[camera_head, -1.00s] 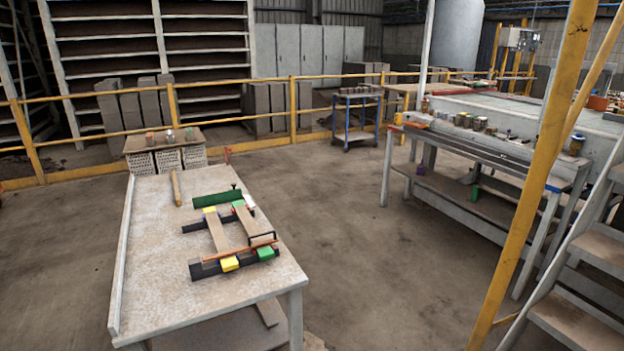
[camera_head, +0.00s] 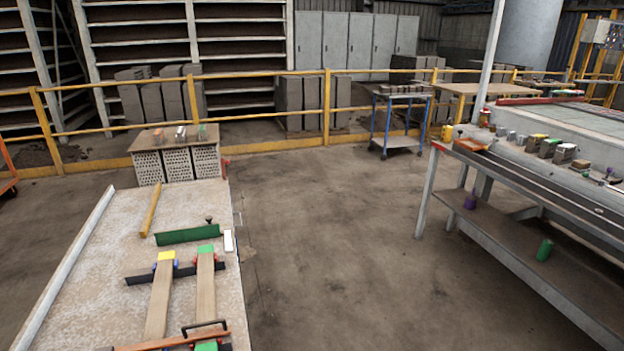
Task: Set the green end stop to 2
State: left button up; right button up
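A jig of two light planks lies on the pale worktable (camera_head: 95,285) at lower left. A green block (camera_head: 206,249) sits at the far end of its right plank (camera_head: 206,290), and another green block (camera_head: 206,346) shows at the near end, cut by the picture edge. A yellow block (camera_head: 166,256) sits at the far end of the left plank (camera_head: 160,300). I cannot tell which green part is the end stop, and no number is readable. Neither of my grippers is in view.
On the table are a dark green bar (camera_head: 188,235), a wooden stick (camera_head: 150,210) and an orange bar (camera_head: 160,343) with a black handle. A grey bench (camera_head: 520,190) stands at right, holding several small items. The floor (camera_head: 330,230) between is clear. A yellow railing (camera_head: 280,144) crosses behind.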

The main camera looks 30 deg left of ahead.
aim_at(198, 232)
jog(key=i, duration=2.9)
jog(key=u, duration=4)
jog(key=i, duration=1)
jog(key=z, duration=0.05)
